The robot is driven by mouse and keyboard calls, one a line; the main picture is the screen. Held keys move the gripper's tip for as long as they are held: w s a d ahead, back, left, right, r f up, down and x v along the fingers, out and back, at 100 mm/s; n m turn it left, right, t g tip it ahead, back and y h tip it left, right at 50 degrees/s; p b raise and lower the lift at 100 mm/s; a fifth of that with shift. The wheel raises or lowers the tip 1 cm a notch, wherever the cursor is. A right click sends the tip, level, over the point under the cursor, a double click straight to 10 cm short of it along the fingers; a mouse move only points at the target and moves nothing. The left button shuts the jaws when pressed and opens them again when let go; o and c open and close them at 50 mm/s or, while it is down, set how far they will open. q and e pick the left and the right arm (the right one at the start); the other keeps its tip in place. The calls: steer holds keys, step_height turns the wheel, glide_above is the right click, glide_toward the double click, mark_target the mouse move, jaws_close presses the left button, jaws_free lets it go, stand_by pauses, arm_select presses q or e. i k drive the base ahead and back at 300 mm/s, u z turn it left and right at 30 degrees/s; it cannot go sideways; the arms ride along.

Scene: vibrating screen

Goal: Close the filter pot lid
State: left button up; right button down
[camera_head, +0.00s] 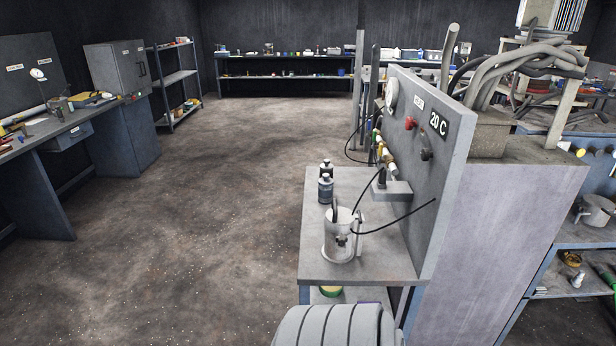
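A light grey metal pot (338,240), which looks like the filter pot, stands upright on the grey bench (315,262) in front of the panel. A dark upright piece shows at its top, and a clamp-like part is on its front. I cannot tell clearly from this distance whether its lid is raised. A thin black hose runs from the pot's side toward the panel. Neither of my grippers is in view.
Two dark bottles (325,187) stand behind the pot. A small grey stand (391,190) is to its right. The upright panel (440,160) bounds the bench on the right. Open floor (190,220) lies to the left. Another metal pot (594,208) is at far right.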

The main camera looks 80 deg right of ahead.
mark_target(338, 221)
steer(key=i, duration=0.4)
steer(key=z, duration=0.8)
